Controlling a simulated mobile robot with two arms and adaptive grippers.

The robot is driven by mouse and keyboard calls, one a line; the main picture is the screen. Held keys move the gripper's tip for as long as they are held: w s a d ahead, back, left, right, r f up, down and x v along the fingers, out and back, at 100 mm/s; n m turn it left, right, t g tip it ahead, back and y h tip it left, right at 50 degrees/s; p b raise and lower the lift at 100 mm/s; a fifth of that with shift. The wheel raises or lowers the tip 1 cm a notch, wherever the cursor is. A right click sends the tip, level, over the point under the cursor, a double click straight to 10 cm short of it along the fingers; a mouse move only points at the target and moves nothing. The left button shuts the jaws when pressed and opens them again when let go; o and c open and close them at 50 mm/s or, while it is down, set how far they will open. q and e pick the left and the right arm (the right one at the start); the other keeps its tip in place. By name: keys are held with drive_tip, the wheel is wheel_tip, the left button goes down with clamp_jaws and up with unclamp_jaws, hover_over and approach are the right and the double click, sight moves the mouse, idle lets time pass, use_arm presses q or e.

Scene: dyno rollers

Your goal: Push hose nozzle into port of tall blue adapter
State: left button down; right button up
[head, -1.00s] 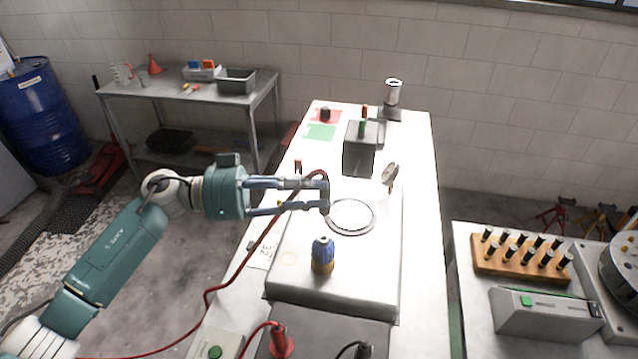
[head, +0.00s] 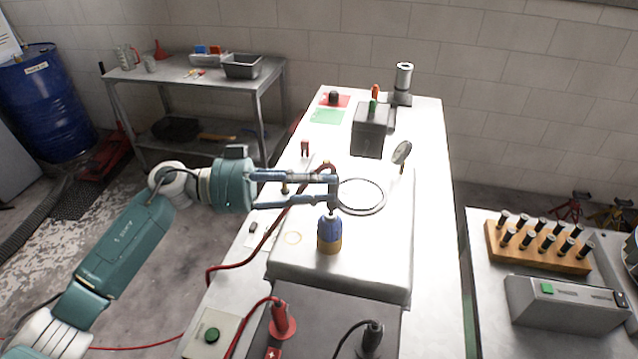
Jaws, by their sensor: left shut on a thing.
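The tall blue adapter (head: 329,235) stands upright on the raised white block of the bench, with a tan band at its base. My left gripper (head: 334,190) reaches in from the left and is shut on the hose nozzle. The fingers largely hide the nozzle. The fingertips are at the adapter's top in the picture. I cannot tell whether the nozzle touches the port. My right gripper is out of view.
A ring (head: 376,207) lies flat right behind the adapter, with a round gauge-like disc (head: 402,152) beyond it. A red plug (head: 282,322) and a black plug (head: 371,340) stand in front. A grey box (head: 371,130) is farther back. The block's right side is clear.

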use_arm(q)
drive_tip(key=shift+a, duration=0.15)
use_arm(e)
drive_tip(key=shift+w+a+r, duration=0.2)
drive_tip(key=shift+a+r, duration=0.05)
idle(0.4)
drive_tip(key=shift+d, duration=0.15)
use_arm(q)
drive_tip(key=shift+f+p, duration=0.15)
drive_tip(key=shift+p, duration=0.4)
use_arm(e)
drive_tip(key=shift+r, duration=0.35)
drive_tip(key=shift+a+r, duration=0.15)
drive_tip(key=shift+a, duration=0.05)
use_arm(q)
drive_tip(key=shift+f+p, duration=0.1)
drive_tip(key=shift+p, duration=0.25)
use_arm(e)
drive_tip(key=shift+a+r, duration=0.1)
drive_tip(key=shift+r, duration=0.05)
use_arm(q)
drive_tip(key=shift+f, duration=0.2)
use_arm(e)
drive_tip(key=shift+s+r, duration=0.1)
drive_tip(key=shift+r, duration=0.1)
